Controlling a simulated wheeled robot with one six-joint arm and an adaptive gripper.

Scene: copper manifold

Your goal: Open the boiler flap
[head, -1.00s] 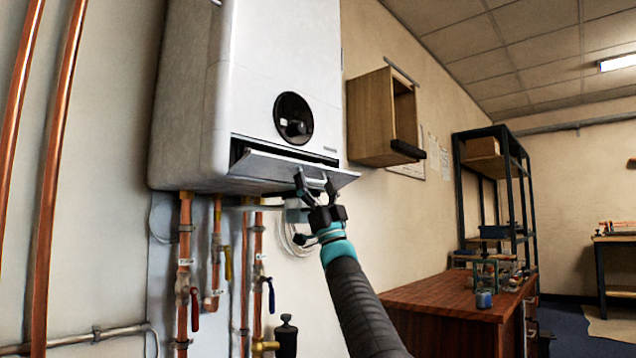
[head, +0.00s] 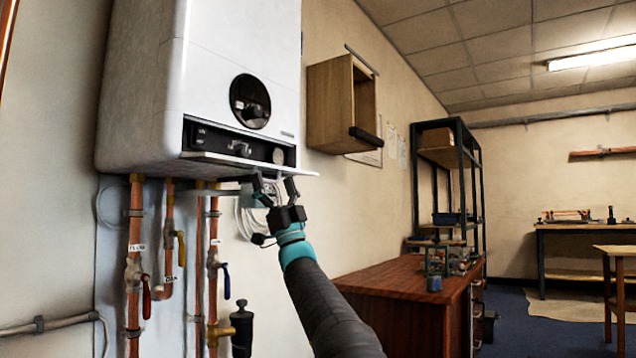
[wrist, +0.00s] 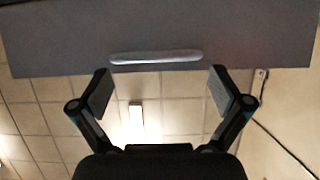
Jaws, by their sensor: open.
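The white boiler (head: 230,60) hangs on the wall at the left of the head view. Its flap (head: 245,164) stands out nearly level at the bottom front, and the dark control recess (head: 235,144) above it is exposed. In the wrist view the flap (wrist: 240,35) is a grey panel across the top, with a pale bar handle (wrist: 157,57) near its edge. My gripper (head: 276,184) is just below the flap's front edge. In the wrist view my gripper (wrist: 160,94) is open and empty, its fingers apart on either side below the handle.
Copper pipes with valves (head: 135,270) run down the wall under the boiler. A wooden wall cabinet (head: 335,105) hangs to the right. A brown workbench (head: 385,283) stands at lower right, with a dark shelf rack (head: 466,190) behind it.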

